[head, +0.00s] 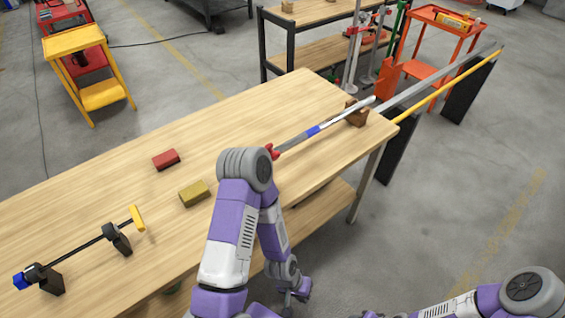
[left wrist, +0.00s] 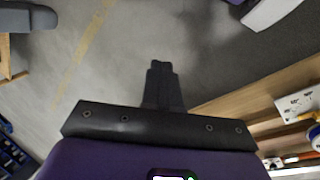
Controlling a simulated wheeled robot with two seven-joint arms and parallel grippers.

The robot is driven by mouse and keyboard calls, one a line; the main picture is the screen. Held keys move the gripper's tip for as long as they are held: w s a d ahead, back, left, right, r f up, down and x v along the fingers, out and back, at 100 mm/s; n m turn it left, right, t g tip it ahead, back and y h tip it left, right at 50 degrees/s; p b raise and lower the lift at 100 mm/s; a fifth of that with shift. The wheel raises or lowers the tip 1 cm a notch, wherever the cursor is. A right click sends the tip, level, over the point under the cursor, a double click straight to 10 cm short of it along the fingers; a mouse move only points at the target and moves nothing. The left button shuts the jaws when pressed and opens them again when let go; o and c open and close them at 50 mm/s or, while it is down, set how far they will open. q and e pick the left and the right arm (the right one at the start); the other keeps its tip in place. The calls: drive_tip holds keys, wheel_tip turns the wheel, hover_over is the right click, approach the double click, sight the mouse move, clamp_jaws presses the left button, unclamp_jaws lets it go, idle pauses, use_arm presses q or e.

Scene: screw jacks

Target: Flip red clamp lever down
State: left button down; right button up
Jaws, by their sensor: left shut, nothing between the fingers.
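A small red part (head: 274,152), which looks like the red clamp lever, is at the near end of a long bar (head: 297,140) on the wooden table. My arm's elbow partly hides this end, and I cannot tell how the lever is tilted. My left gripper (head: 300,293) hangs low past the table's near edge, well apart from the red part. In the left wrist view the left gripper's fingers (left wrist: 160,66) are together and empty, above the grey floor. My right arm shows at the bottom right, but its gripper does not show.
A brown block (head: 356,113) supports the long bar's far end. An orange cart (head: 425,71) stands behind.

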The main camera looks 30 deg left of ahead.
use_arm(q)
drive_tip(key=s+r+m+g+y+p, duration=0.35)
drive_tip(key=s+m+g, duration=0.25)
drive_tip(key=m, duration=0.4)
drive_tip(key=w+a+r+m+t+y+p, duration=0.15)
drive_tip(key=w+a+r+m+y, duration=0.25)
drive_tip(key=a+r+m+y, duration=0.5)
drive_tip(key=w+d+r+m+t+y, duration=0.2)
drive_tip(key=w+r+t+y, duration=0.1)
drive_tip(key=r, duration=0.4)
drive_tip(key=w+d+r+m+t+y+p, duration=0.1)
drive_tip(key=w+r+t+y, duration=0.3)
drive_tip(key=r, duration=0.4)
drive_tip(key=w+d+r+m+t+y+p, duration=0.1)
drive_tip(key=w+d+r+m+t+y, duration=0.2)
drive_tip(key=w+r, duration=0.3)
drive_tip(key=shift+r+t+y, duration=0.35)
drive_tip(key=shift+r+t, duration=0.3)
drive_tip(key=shift+t, duration=0.2)
drive_tip(key=shift+a, duration=0.15)
